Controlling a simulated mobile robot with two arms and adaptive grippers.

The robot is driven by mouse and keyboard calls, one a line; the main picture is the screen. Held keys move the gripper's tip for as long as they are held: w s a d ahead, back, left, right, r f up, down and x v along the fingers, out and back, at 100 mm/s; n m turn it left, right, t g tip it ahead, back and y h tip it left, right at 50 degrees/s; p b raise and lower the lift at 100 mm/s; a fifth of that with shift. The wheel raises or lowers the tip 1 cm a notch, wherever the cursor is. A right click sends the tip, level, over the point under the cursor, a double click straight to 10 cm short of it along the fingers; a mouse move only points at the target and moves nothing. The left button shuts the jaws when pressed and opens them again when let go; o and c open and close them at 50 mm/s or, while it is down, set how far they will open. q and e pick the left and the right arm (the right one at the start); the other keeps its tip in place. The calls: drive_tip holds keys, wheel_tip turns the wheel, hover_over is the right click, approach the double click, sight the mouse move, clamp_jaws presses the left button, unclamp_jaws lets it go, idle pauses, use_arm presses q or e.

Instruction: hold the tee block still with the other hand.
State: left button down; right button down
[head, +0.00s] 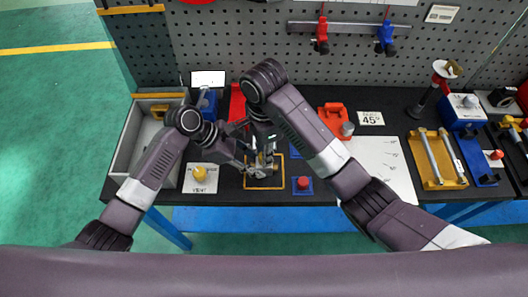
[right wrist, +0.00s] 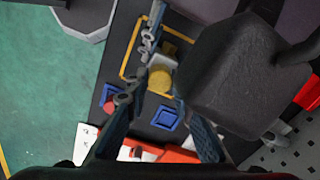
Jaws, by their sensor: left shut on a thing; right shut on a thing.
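The tee block (head: 262,171), a grey body with brass-yellow ends, stands inside a yellow outline on the dark bench. It is partly hidden by both grippers in the head view. In the right wrist view the tee block (right wrist: 162,64) shows its round yellow end toward the camera. My left gripper (head: 249,168) comes in from the left, low at the block, and is shut on it. My right gripper (head: 264,153) reaches down from above at the block and is shut on it; its exact contact is hard to see.
A yellow knob on a white plate (head: 199,173) stands left of the outline, a red button on a blue base (head: 303,183) right of it. A grey tray (head: 125,157) is at far left. A red holder (head: 333,117) stands behind; a yellow tray (head: 437,158) lies right.

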drive_tip(key=m, duration=0.4)
drive_tip(key=shift+m, duration=0.4)
drive_tip(key=m, duration=0.5)
drive_tip(key=c, duration=1.6)
unclamp_jaws()
drive_tip(key=shift+c, duration=0.7)
